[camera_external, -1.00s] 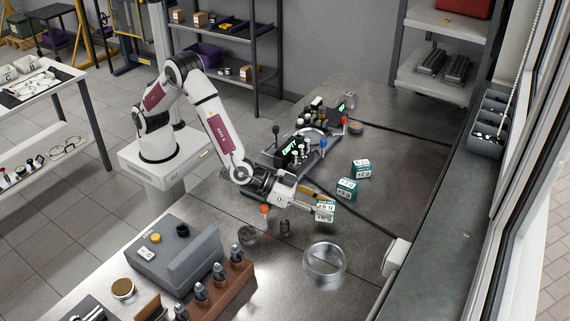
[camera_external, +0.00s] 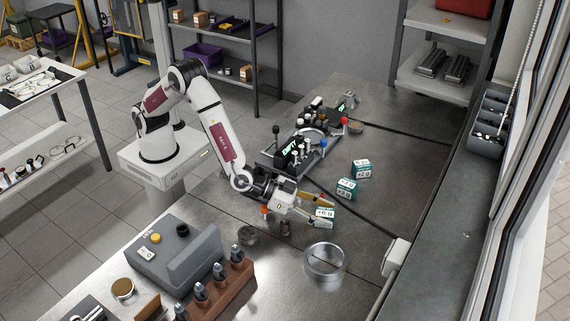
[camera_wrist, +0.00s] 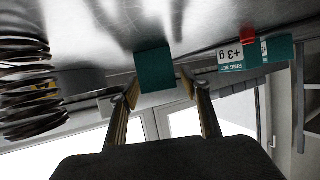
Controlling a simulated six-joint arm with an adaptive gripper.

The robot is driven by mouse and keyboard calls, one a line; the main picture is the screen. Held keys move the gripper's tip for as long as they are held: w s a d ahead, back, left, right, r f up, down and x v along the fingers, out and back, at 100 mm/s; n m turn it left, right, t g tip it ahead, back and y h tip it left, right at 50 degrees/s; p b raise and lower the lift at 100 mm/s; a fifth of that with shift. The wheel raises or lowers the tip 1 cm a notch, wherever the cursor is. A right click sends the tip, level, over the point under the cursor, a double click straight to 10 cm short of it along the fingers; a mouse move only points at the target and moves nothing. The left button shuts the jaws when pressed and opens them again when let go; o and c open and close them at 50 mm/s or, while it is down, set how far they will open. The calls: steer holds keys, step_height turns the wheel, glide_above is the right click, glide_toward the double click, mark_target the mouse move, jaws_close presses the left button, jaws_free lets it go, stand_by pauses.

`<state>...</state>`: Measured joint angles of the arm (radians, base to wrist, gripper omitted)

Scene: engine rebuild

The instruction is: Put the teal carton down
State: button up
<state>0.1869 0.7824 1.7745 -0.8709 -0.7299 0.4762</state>
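The teal carton (camera_external: 325,213) with a white label sits on the metal bench, in front of my gripper (camera_external: 325,212). In the wrist view the carton (camera_wrist: 154,71) shows as a plain teal face between the fingertips of my gripper (camera_wrist: 158,75). The fingers are spread to either side of it, with a narrow gap visible on the right; contact on the left is hard to tell. The carton looks level and resting on the bench.
Two similar teal cartons stand behind it, the nearer (camera_external: 347,189) and the farther (camera_external: 362,168). A dark cable (camera_external: 368,221) runs to the right.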

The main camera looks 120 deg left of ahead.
steer(key=shift+r, duration=0.2)
steer(key=shift+v, duration=5.95)
steer(key=s+d+r+m+g+h, duration=0.1)
steer(key=s+d+r+m+h, duration=0.1)
steer(key=s+r+h, duration=0.35)
steer(key=s+d+r+m+g+h, duration=0.1)
steer(key=s+d+r+m+h, duration=0.1)
steer(key=s+r, duration=0.6)
steer(key=s+a+f+g+y, duration=0.1)
steer(key=s+a, duration=0.3)
steer(key=s, duration=1)
steer(key=s+a+f+g+y, duration=0.1)
steer(key=s+a+g, duration=0.2)
steer(key=s, duration=1.1)
steer(key=shift+a+m+g, duration=0.3)
steer(key=shift+a+g, duration=0.1)
steer(key=shift+a, duration=0.3)
